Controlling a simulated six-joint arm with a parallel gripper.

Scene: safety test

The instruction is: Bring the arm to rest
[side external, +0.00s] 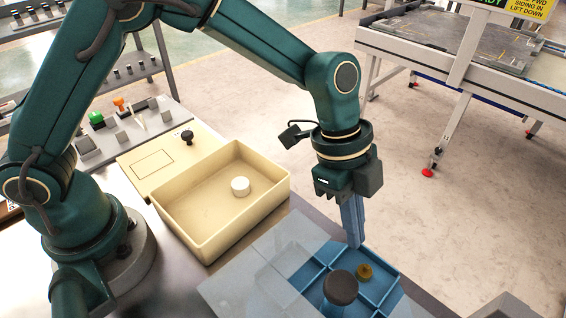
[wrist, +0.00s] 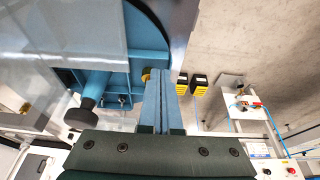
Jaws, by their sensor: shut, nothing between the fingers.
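My gripper (side external: 355,243) hangs from my green arm, with its long blue fingers pointing down and closed together. The fingertips are over or beside the far edge of a blue compartment tray (side external: 383,294); I cannot tell whether they touch it. In the wrist view the shut fingers (wrist: 160,75) show in the middle, with nothing between them. A dark round knob (side external: 341,288) stands at the tray, and it also shows in the wrist view (wrist: 84,112). A small brass-coloured piece (side external: 364,271) is in the tray near the fingers.
A clear sheet (side external: 265,265) covers the tray's left part. A cream bin (side external: 215,220) holds a white cylinder (side external: 240,186). Behind it are a cream board (side external: 140,168) with a black knob (side external: 187,137) and a button panel (side external: 95,150). Open floor lies to the right.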

